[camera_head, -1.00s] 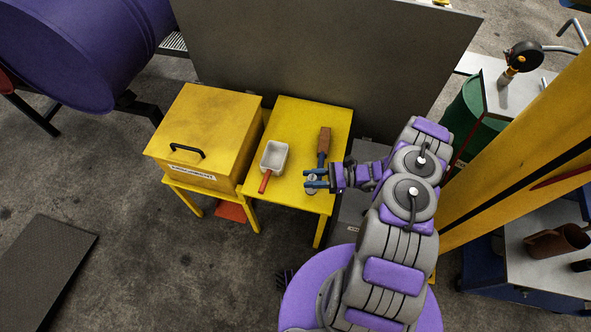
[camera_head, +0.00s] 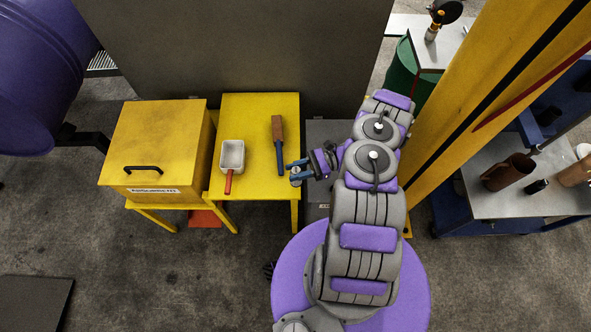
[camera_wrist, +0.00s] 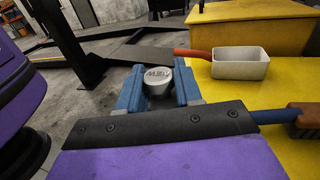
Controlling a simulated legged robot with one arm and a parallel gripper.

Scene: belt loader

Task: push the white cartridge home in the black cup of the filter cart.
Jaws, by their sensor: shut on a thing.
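My gripper (camera_head: 298,171) has blue fingers shut on a pale round piece, which looks like the white cartridge (camera_wrist: 158,79). Dark lettering shows on its top in the wrist view, where the gripper (camera_wrist: 159,88) grips it from both sides. In the head view it is at the right edge of the yellow table. A small black object (camera_head: 537,186), which may be the black cup, is on a grey-topped blue cart (camera_head: 502,205) at the far right. I cannot tell whether this is the filter cart.
The yellow table (camera_head: 258,108) bears a white scoop (camera_head: 232,153) with a red handle and a brown-and-blue tool (camera_head: 278,135). A yellow box (camera_head: 155,148) stands left. A yellow post (camera_head: 455,110) rises between my arm and the cart, which also bears a brown jug (camera_head: 508,172).

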